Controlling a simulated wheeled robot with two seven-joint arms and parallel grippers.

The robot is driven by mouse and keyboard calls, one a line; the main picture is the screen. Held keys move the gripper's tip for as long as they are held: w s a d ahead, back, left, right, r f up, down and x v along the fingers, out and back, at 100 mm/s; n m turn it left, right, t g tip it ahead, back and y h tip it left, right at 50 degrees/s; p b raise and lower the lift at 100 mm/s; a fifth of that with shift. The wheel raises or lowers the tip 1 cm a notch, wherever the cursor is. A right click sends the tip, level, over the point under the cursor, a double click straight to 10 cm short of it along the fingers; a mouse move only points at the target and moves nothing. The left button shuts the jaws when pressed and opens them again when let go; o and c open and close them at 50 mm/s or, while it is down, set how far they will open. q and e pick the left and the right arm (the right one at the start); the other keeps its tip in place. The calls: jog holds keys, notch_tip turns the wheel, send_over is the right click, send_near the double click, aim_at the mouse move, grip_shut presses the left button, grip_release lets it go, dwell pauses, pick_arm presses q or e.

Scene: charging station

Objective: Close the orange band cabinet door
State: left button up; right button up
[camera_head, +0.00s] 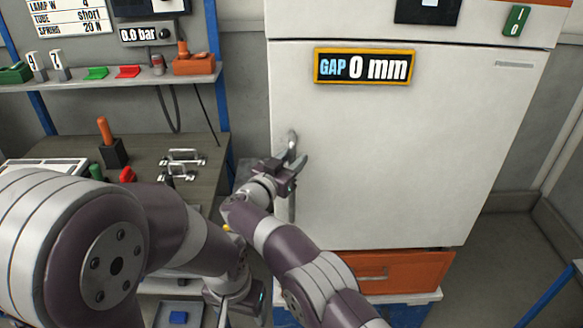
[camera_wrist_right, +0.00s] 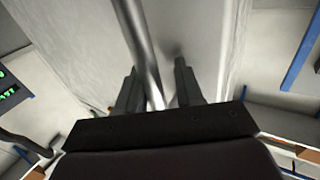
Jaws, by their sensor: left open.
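The white cabinet door (camera_head: 400,150) fills the centre right of the head view and looks flush with its frame. A strip of orange band (camera_head: 535,2) shows at the cabinet's top. A sign on the door (camera_head: 365,67) reads "GAP 0 mm". A grey vertical bar handle (camera_head: 292,210) is at the door's left edge. My right gripper (camera_head: 287,170) is at the handle. In the right wrist view the handle bar (camera_wrist_right: 143,45) passes between its parted fingers (camera_wrist_right: 158,90), with space on the right side. My left gripper (camera_head: 240,308) is low, below the bench, open and partly hidden.
A workbench (camera_head: 195,140) with an orange-handled tool, metal handles and small blocks stands left of the cabinet. An orange drawer (camera_head: 420,270) lies under the door. The floor at right is clear.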

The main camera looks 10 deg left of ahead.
jog(key=shift+s+f, duration=0.1)
jog(key=shift+f, duration=0.6)
jog(key=shift+f, duration=0.1)
